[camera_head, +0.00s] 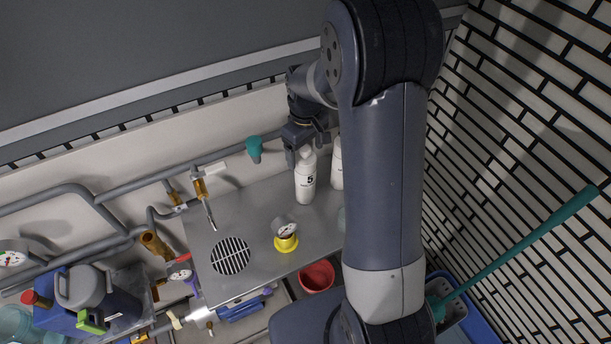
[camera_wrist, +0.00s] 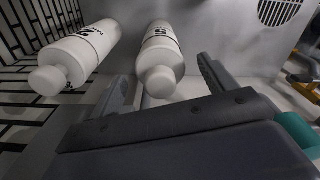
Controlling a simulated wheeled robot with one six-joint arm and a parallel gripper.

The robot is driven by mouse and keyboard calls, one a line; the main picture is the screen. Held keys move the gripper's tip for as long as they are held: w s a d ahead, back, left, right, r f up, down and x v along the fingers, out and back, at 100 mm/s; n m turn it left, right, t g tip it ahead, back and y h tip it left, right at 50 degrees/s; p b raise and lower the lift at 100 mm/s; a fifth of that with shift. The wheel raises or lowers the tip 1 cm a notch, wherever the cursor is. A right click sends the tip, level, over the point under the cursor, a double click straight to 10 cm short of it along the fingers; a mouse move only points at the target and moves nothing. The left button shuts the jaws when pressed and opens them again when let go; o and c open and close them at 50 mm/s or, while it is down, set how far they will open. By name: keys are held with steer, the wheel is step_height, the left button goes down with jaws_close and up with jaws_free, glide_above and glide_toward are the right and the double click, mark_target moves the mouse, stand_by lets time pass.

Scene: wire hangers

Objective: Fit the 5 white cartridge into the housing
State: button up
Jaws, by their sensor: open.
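The white cartridge marked 5 (camera_head: 306,184) stands upright on the grey metal worktop (camera_head: 255,208), below my gripper (camera_head: 305,152) in the head view. In the wrist view this cartridge (camera_wrist: 161,48) lies between the lines of my gripper's two fingers (camera_wrist: 162,88), its rounded cap toward me. My gripper is open, with a finger to either side of the cap; I cannot tell whether either touches. I cannot make out the housing with certainty.
A second white bottle (camera_head: 337,165) stands close on the right of cartridge 5; it is at left in the wrist view (camera_wrist: 78,55). A yellow-based gauge (camera_head: 286,240), a round grille (camera_head: 230,256), pipes (camera_head: 130,184) and a red cup (camera_head: 317,277) lie around. A tiled wall (camera_head: 530,120) bounds the right.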

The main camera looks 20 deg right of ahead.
steer(key=shift+c, duration=0.3)
steer(key=c, duration=1.4)
